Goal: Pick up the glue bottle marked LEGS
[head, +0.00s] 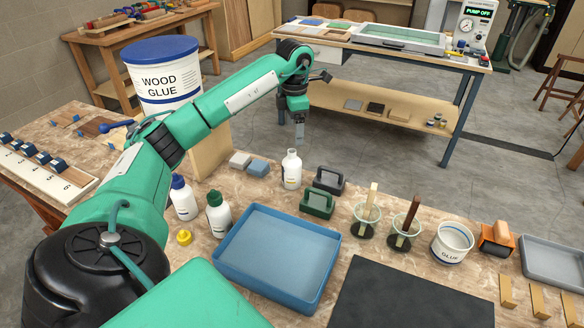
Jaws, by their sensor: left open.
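Three white glue bottles stand upright on the bench: one with a blue cap (184,203), one with a green cap (219,219), and an uncapped one with a narrow neck (292,174). Their labels are too small to read, so I cannot tell which is marked LEGS. My left gripper (300,142) hangs pointing down just above and slightly right of the uncapped bottle's mouth. It is open, holds nothing, and seems apart from the bottle. My right gripper is not in view.
A blue tray (310,276) lies in front of the bottles, with a yellow cap (184,237) at its left. Green (317,204) and grey (329,180) handled blocks stand right of the uncapped bottle. A large wood glue tub (164,85) stands behind my left arm.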

